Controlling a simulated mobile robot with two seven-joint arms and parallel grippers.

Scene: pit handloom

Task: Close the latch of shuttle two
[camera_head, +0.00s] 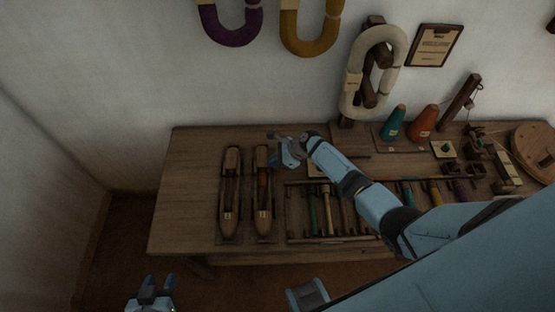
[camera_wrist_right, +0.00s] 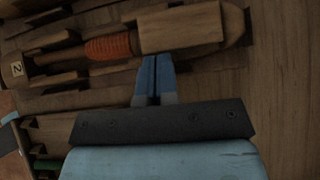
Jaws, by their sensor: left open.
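Shuttle two (camera_head: 263,205) is the right one of two wooden shuttles lying side by side on the table. In the right wrist view its label "2" (camera_wrist_right: 17,69) is at the left, with an orange-red wound pirn (camera_wrist_right: 108,47) and a pale wooden block (camera_wrist_right: 180,28) toward the other end. I cannot tell for sure which part is the latch. My right gripper (camera_wrist_right: 154,60) has its blue fingers together, with tips at the near edge of the block; contact is unclear. In the head view it is above the shuttle's far end. My left gripper (camera_head: 152,284) is open and empty in front of the table.
The other shuttle (camera_head: 230,200) lies just left of shuttle two. A rack of coloured tools (camera_head: 325,215) lies to the right, under my right arm. Green and orange cones (camera_head: 393,125) stand at the back right. The table's left end (camera_head: 185,190) is clear.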

